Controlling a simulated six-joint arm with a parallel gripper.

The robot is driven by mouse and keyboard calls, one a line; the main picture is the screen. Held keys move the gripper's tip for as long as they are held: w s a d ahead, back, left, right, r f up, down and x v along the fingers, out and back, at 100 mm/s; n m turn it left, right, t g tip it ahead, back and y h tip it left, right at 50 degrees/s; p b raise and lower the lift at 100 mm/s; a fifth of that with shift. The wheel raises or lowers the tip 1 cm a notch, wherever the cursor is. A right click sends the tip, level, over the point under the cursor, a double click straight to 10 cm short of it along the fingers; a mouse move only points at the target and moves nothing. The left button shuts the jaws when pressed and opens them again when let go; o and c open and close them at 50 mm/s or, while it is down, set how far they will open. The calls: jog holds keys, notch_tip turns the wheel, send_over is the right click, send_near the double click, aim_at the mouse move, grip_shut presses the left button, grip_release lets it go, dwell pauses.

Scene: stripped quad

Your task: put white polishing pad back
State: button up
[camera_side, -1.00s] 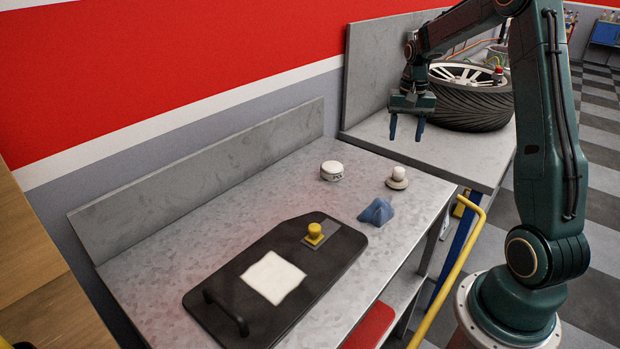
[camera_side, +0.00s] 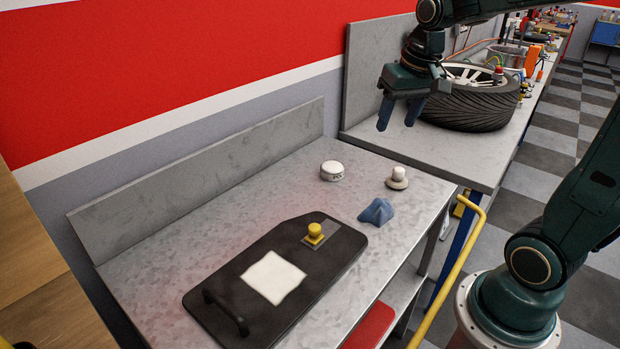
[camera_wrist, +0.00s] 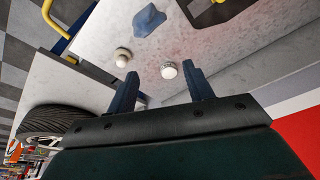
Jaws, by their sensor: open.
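A white round pad with a knob on top (camera_side: 397,179), which looks like the polishing pad, stands on the grey metal bench near its right end. It also shows in the wrist view (camera_wrist: 122,56), just left of the left finger's tip. A white round tin with dark marks (camera_side: 332,171) stands to its left; in the wrist view the tin (camera_wrist: 169,70) appears between my fingers. My gripper (camera_side: 397,123) is open and empty, well above the bench's back right part. In the wrist view, my gripper (camera_wrist: 160,70) points toward the bench, its fingers apart.
A black board (camera_side: 215,285) with a handle holds a white cloth (camera_side: 272,277) and a yellow-knobbed piece (camera_side: 315,233). A tire (camera_side: 470,103) lies on the adjoining bench. A low backsplash (camera_side: 220,175) edges the bench.

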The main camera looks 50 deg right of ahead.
jog(key=s+a+n+t+y, duration=0.1)
jog(key=s+a+n+t, duration=0.2)
jog(key=s+a, duration=0.7)
jog(key=s+n, duration=0.2)
jog(key=shift+s+a+n, duration=0.3)
jog(key=shift+a, duration=0.1)
jog(key=shift+r, duration=0.1)
dwell(0.6)
